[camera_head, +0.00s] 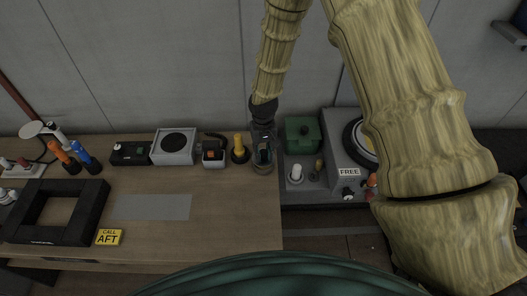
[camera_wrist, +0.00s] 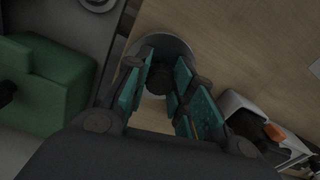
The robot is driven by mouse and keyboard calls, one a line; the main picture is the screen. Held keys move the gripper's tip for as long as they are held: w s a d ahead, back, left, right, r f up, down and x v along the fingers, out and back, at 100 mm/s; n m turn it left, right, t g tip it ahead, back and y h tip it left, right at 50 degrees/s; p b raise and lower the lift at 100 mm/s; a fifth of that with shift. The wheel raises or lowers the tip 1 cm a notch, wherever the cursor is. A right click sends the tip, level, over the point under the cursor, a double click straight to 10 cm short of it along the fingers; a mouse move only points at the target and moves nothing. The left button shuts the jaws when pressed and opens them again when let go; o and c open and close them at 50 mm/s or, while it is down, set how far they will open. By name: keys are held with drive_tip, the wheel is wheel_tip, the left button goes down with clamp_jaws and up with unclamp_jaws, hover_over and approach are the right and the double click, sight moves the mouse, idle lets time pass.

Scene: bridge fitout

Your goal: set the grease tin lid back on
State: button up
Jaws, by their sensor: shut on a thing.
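My gripper (camera_head: 263,150) is over the right end of the wooden bench, pointing down. In the wrist view its teal-padded fingers (camera_wrist: 160,88) stand on both sides of a small dark knob, and the gripper is shut on it. A round grey piece (camera_wrist: 176,44) shows around and behind the fingertips; it looks like the grease tin lid with its knob. In the head view a grey round rim (camera_head: 262,169) shows under the fingers. The fingers hide most of it, so I cannot tell lid from tin there, or whether they touch.
A yellow-handled item (camera_head: 239,148) and a grey box with an orange switch (camera_head: 213,153) stand close left. A green box (camera_head: 302,134) stands right, beyond the bench edge, near a white knob (camera_head: 296,173).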

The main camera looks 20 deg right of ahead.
sight(264, 152)
drive_tip(key=shift+f, duration=0.15)
drive_tip(key=shift+f+b, duration=0.45)
drive_tip(key=shift+f, duration=0.3)
drive_tip(key=shift+f, duration=0.35)
idle(0.5)
drive_tip(key=o, duration=1.1)
drive_tip(key=shift+r, duration=0.15)
wheel_tip(264, 152, up, 12)
drive_tip(key=shift+f, duration=0.1)
idle(0.5)
drive_tip(key=shift+s, duration=0.1)
idle(0.9)
